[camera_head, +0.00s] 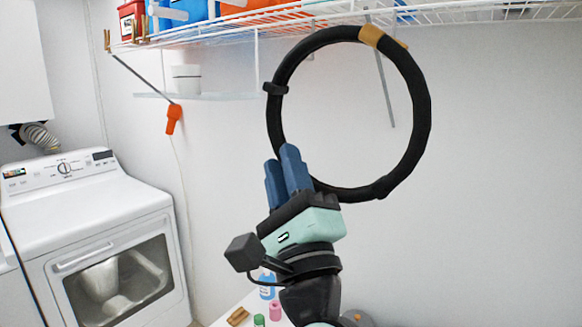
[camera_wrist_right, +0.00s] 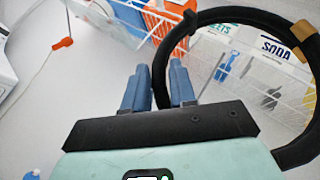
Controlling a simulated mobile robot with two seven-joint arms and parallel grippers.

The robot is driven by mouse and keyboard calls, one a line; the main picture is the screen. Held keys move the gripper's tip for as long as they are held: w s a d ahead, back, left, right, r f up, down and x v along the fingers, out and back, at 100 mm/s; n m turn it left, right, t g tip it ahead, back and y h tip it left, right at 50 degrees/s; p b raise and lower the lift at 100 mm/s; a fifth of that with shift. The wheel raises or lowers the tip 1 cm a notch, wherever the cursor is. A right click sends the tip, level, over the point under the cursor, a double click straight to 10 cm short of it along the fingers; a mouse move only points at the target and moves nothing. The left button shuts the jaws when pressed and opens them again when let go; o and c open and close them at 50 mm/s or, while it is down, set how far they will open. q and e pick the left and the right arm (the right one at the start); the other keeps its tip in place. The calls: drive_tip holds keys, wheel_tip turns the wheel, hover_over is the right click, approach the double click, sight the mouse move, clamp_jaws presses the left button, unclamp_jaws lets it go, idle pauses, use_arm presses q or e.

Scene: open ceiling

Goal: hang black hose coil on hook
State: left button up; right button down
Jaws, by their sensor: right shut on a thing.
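The black hose coil (camera_head: 424,120) is a large ring with a tan band at its top and a small black clip on its left side. My right gripper (camera_head: 288,168) is shut on the lower left of the ring and holds it up in front of the wall, with its top at the height of the wire shelf. In the right wrist view the coil (camera_wrist_right: 240,17) rises from between the blue fingers (camera_wrist_right: 160,85) and curves right. Small brass-coloured hooks (camera_head: 107,41) show at the left end of the shelf, apart from the coil. My left gripper is out of view.
The white wire shelf (camera_head: 225,32) carries red, blue and orange containers and a soda box (camera_wrist_right: 275,45). An orange-tipped rod (camera_head: 172,118) slants below it. Small bottles (camera_head: 267,284) stand low by my arm. The wall at right is bare.

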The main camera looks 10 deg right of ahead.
drive_tip(key=w+d, duration=0.7)
drive_tip(key=d, duration=0.4)
drive_tip(key=shift+w, duration=0.2)
idle(1.4)
drive_tip(key=shift+w+a+f+n, duration=0.1)
drive_tip(key=shift+f+n, duration=0.05)
drive_tip(key=shift+n, duration=0.15)
drive_tip(key=c, duration=0.8)
unclamp_jaws()
drive_tip(key=shift+c, duration=0.2)
